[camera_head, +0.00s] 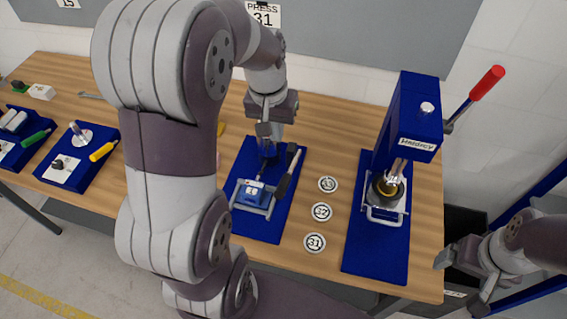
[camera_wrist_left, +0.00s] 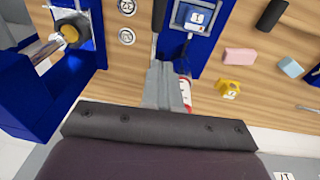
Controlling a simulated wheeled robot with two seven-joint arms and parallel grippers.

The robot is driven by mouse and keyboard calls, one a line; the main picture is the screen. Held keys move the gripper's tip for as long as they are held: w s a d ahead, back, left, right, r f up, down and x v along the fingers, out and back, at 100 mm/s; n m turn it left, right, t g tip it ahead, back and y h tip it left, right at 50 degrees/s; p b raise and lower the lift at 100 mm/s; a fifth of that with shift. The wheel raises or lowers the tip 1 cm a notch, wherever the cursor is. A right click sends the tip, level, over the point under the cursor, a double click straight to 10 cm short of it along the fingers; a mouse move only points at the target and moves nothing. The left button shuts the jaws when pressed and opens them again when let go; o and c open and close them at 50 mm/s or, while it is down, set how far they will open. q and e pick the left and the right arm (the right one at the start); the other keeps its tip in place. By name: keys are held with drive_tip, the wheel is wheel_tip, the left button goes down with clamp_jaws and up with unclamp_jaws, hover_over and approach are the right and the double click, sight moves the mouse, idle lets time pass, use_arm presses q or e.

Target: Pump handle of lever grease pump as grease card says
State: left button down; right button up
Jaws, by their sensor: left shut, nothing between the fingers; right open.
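My left gripper (camera_head: 265,130) is shut and empty, above the back of the middle blue mat (camera_head: 248,222). In the left wrist view its fingers (camera_wrist_left: 164,75) point toward this mat, beside a red-and-white cylinder (camera_wrist_left: 186,95) they partly cover. A black handle (camera_head: 289,172) slants over the mat's right side; I cannot tell whether the fingers touch it. A blue unit with a small marked face (camera_head: 252,192) sits in front; its marking is unclear. I cannot identify a grease card. My right gripper (camera_head: 468,278) is open and empty at the right, beyond the table edge.
A blue press (camera_head: 407,115) with a red-tipped lever (camera_head: 487,82) stands on the right mat (camera_head: 375,258). Several numbered discs (camera_head: 321,212) lie between the mats. Trays with tools (camera_head: 68,180) are at the left. My left arm hides part of the table.

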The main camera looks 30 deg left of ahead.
use_arm(q)
drive_tip(key=s, duration=0.2)
drive_tip(key=p, duration=0.4)
hover_over(282, 180)
wheel_tip(282, 180, down, 12)
drive_tip(key=shift+s+a+f, duration=0.15)
drive_tip(key=shift+f, duration=0.6)
use_arm(e)
wheel_tip(282, 180, up, 4)
drive_tip(key=shift+s+f, duration=0.1)
drive_tip(key=shift+f, duration=0.1)
use_arm(q)
drive_tip(key=shift+s+b, duration=0.1)
drive_tip(key=shift+b, duration=0.2)
use_arm(e)
drive_tip(key=shift+s, duration=0.15)
